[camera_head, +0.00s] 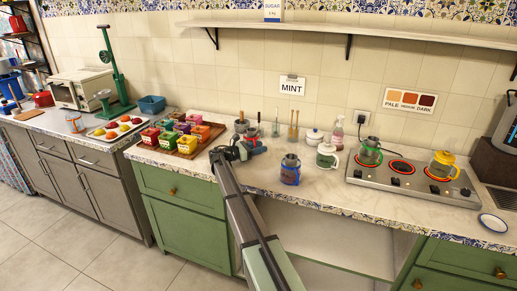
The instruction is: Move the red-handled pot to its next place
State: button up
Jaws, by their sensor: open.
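No pot with a plainly red handle can be made out. Small reddish and teal parts show at my gripper (256,147), but they are too small to tell whether they belong to a pot. My gripper is low over the counter, left of the blue-handled metal pot (290,171), and apart from it. Its jaws are open. A green-handled pot (369,152) and a yellow-handled pot (442,164) stand on the hot plate (405,187). A white pot with a green handle (326,157) stands left of the hot plate.
A wooden tray (168,150) of colourful boxes lies left of my arm. Grey cups with utensils (240,126) stand behind my gripper. A soap bottle (338,134) and white lidded bowl (313,136) are near the wall. A small dish (493,222) lies at front right. The front middle counter is clear.

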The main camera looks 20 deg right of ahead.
jog(key=shift+r, duration=0.2)
jog(key=a, duration=1.1)
jog(key=shift+s+a, duration=0.1)
jog(key=shift+s, duration=0.05)
jog(key=shift+a, duration=0.4)
